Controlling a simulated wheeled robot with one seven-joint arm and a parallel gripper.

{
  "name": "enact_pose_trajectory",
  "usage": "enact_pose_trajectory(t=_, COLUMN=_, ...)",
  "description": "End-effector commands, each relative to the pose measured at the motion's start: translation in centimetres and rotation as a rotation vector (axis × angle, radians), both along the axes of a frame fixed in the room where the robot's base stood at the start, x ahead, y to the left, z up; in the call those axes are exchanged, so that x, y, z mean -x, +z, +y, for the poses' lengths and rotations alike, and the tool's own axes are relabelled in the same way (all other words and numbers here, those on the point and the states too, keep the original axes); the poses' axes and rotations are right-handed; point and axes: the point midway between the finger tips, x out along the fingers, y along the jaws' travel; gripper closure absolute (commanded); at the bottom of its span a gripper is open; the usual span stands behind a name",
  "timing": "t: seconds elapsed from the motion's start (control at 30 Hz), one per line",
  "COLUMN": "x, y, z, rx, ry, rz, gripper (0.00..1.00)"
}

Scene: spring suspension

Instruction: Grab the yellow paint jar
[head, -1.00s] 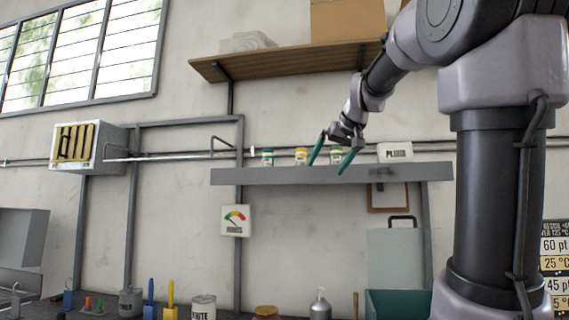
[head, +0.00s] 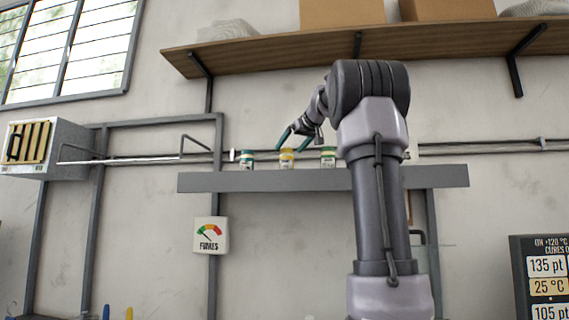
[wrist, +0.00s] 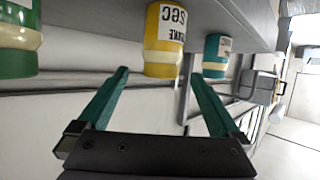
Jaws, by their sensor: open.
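The yellow paint jar (head: 286,159) stands on a grey wall shelf, between a teal jar (head: 247,160) on its left and a green jar (head: 328,158) on its right. My gripper (head: 289,149) is open at the yellow jar, with its teal fingers pointing down towards it. In the wrist view the yellow jar (wrist: 165,35) appears upside down, with a pale band near its lower end in the picture. It lies ahead of the gap between the two fingertips (wrist: 160,73). I cannot tell whether either finger touches it. Nothing is held.
The grey shelf (head: 225,182) carries the jars. The neighbouring green jar (wrist: 15,40) and teal jar (wrist: 214,55) flank the yellow one in the wrist view. A pipe (head: 480,148) runs along the wall behind. A wooden shelf (head: 290,50) with boxes hangs above.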

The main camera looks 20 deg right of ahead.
Motion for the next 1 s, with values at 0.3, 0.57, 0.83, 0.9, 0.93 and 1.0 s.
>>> enact_pose_trajectory(t=0.3, x=-2.2, y=-1.0, z=0.2, rx=-0.001, ry=0.001, rz=0.0, gripper=0.0)
enact_pose_trajectory(t=0.57, x=-5.7, y=-2.5, z=0.6, rx=-0.001, ry=0.002, rz=0.0, gripper=0.0)
enact_pose_trajectory(t=0.83, x=-6.1, y=-2.6, z=0.7, rx=0.0, ry=0.0, rz=-0.001, gripper=0.04)
enact_pose_trajectory(t=0.9, x=-6.1, y=-2.6, z=0.7, rx=0.0, ry=0.0, rz=-0.001, gripper=0.31)
enact_pose_trajectory(t=0.93, x=-6.1, y=-2.6, z=0.7, rx=0.0, ry=0.0, rz=-0.001, gripper=0.42)
enact_pose_trajectory(t=1.0, x=-6.0, y=-2.6, z=0.6, rx=0.0, ry=0.0, rz=-0.001, gripper=0.69)
